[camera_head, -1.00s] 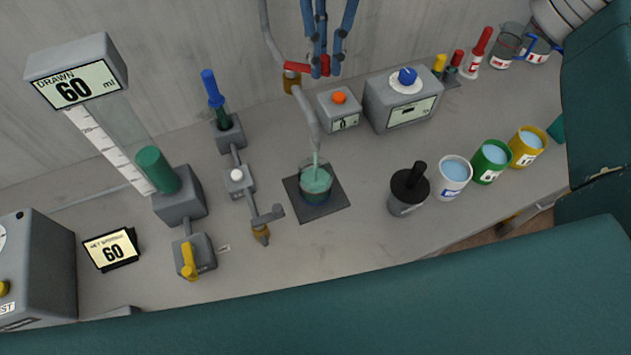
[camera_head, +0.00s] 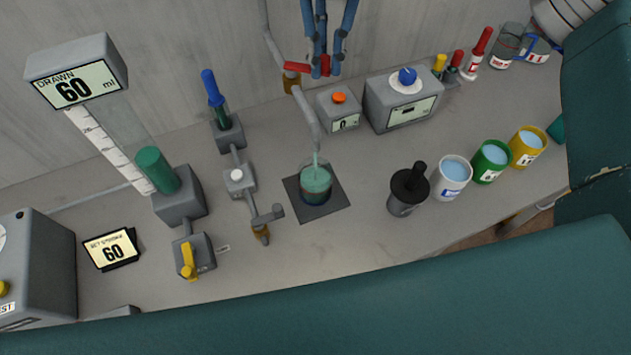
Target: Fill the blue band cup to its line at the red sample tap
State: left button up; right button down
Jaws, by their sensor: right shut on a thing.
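The red sample tap has a red lever (camera_head: 296,66) on a brass valve at the back wall, with a grey spout pipe (camera_head: 306,112) curving down. My right gripper (camera_head: 324,64), with blue fingers, comes down from the top edge and is shut on the lever's right end. A clear cup (camera_head: 316,187) stands upright on a dark square pad (camera_head: 334,205) under the spout. A thin green stream falls into it, and green liquid stands high in it. Its lower part looks dark blue; its line cannot be made out. My left gripper is not in view.
A grey box with an orange button (camera_head: 339,98) stands right of the spout. Two banded beakers (camera_head: 505,48) stand at back right.

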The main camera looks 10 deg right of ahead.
dwell(0.3)
jog(key=w+n+p, duration=0.1)
jog(key=n, duration=0.1)
jog(key=w+n+p, duration=0.1)
jog(key=n, duration=0.2)
jog(key=w+n+p, duration=0.1)
jog(key=w+n, duration=0.1)
jog(key=shift+d+n, duration=0.25)
jog(key=shift+n, duration=0.15)
jog(key=c, duration=0.6)
grip_release()
jog(key=shift+o, duration=0.2)
jog(key=shift+r, duration=0.1)
notch_tip(320, 180, up, 9)
jog(key=p, duration=0.6)
